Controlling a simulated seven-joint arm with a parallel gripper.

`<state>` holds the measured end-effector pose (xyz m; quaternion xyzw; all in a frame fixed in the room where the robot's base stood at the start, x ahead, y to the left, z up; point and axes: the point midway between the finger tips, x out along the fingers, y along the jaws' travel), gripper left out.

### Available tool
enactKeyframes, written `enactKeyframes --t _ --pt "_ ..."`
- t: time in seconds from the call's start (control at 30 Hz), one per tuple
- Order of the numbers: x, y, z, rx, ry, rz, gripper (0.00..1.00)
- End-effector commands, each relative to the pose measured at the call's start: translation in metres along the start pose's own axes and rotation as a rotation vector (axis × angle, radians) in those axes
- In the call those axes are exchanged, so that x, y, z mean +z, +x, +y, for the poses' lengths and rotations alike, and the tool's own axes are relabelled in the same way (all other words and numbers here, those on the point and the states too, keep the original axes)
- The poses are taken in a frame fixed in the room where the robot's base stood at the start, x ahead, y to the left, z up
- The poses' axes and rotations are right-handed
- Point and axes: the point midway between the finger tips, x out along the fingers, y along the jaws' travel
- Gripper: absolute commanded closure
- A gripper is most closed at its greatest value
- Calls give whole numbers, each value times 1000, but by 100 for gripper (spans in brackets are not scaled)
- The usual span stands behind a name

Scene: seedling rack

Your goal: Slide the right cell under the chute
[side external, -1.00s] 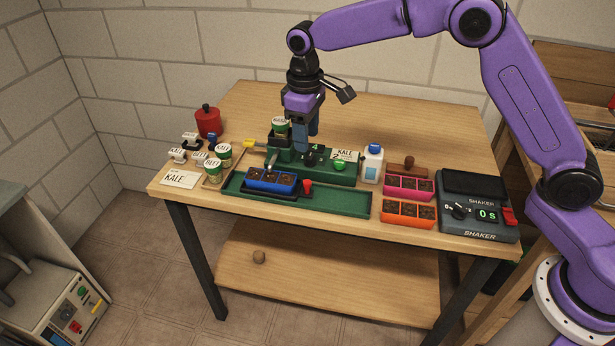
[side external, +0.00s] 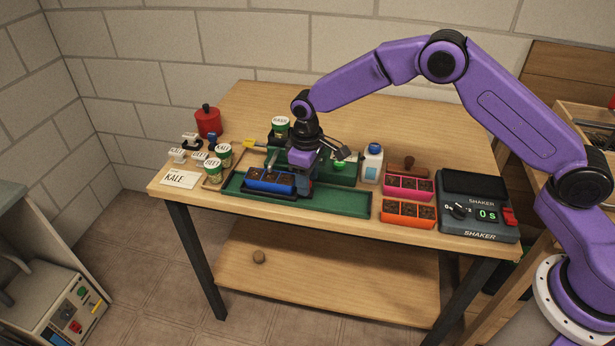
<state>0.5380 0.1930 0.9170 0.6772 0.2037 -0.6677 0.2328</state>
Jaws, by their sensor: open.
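The blue seedling rack (side external: 262,186) with several soil-filled cells sits on a dark carriage in the left part of the green track (side external: 335,202). My gripper (side external: 303,186) is low at the rack's right end, where the carriage's red knob was visible before. Its fingers point down and are open; whether they touch the knob is hidden. The green dispenser (side external: 338,172) stands behind the track, with a kale-type seed can (side external: 280,124) on its left top. The chute (side external: 271,158) angles down behind the rack; which cell lies under it is hard to tell.
Labelled cans and stamps (side external: 213,168) and a KALE card (side external: 180,179) stand at left. A white bottle (side external: 372,163), pink rack (side external: 408,187), orange rack (side external: 407,213) and shaker (side external: 480,206) stand at right. The track's right half is clear.

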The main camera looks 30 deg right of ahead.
Motion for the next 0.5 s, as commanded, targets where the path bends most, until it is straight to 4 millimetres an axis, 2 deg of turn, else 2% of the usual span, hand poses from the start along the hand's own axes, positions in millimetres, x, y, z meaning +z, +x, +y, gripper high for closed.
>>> enactKeyframes --t 0.17,0.3,0.33,0.5 --pt "0 0 0 0 0 0 52" --pt "0 0 0 0 0 0 97" --pt "0 0 0 0 0 0 100" --pt "-1 0 0 0 0 0 100"
